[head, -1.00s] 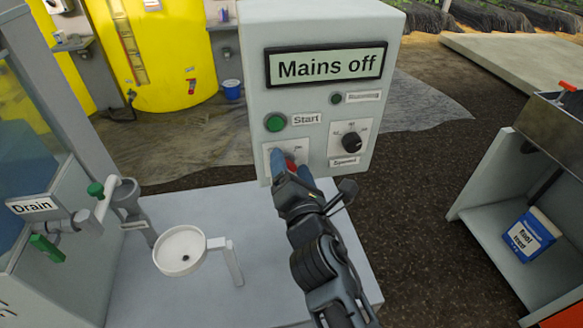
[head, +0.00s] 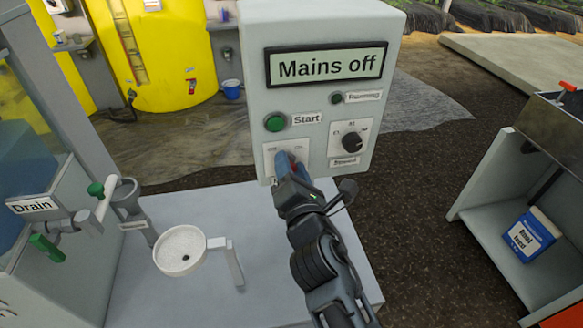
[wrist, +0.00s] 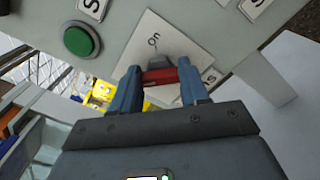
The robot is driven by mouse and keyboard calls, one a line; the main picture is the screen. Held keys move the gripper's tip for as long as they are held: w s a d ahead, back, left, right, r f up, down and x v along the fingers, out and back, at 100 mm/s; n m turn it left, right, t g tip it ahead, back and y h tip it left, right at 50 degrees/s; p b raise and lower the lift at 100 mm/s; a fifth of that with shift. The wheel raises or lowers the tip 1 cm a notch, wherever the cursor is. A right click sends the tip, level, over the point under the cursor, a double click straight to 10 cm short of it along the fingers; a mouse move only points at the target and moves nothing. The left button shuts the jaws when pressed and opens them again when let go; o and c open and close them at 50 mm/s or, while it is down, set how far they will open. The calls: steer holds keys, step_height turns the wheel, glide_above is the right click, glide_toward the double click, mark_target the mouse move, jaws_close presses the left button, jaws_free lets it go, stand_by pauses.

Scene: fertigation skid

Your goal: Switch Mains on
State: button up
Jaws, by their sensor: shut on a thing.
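The grey control box (head: 325,30) stands on the bench, and its display (head: 327,67) reads "Mains off". The mains switch sits on a white plate (head: 270,155) at the box's lower left, mostly hidden behind my gripper in the head view. In the wrist view its red handle (wrist: 160,76) lies between my blue fingers, below the "On" mark on the plate (wrist: 150,45). My gripper (head: 288,162) is shut on this red handle; it also shows in the wrist view (wrist: 157,88).
A green Start button (head: 275,122) and a black speed knob (head: 352,142) are close by on the same panel. A white round cup (head: 180,250) and a drain valve (head: 96,189) are to the left. An open cabinet (head: 500,220) stands at right.

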steer(key=shift+m, duration=0.3)
steer(key=m+b, duration=0.3)
steer(key=m, duration=0.2)
steer(key=m+b, duration=0.3)
steer(key=m, duration=0.3)
steer(key=f+m+b, duration=0.1)
steer(key=m+b, duration=0.2)
steer(key=m, duration=0.3)
stand_by(0.6)
steer(key=o, duration=1.1)
steer(key=shift+r, duration=0.15)
steer(key=shift+c, duration=0.2)
steer(key=shift+s, duration=0.1)
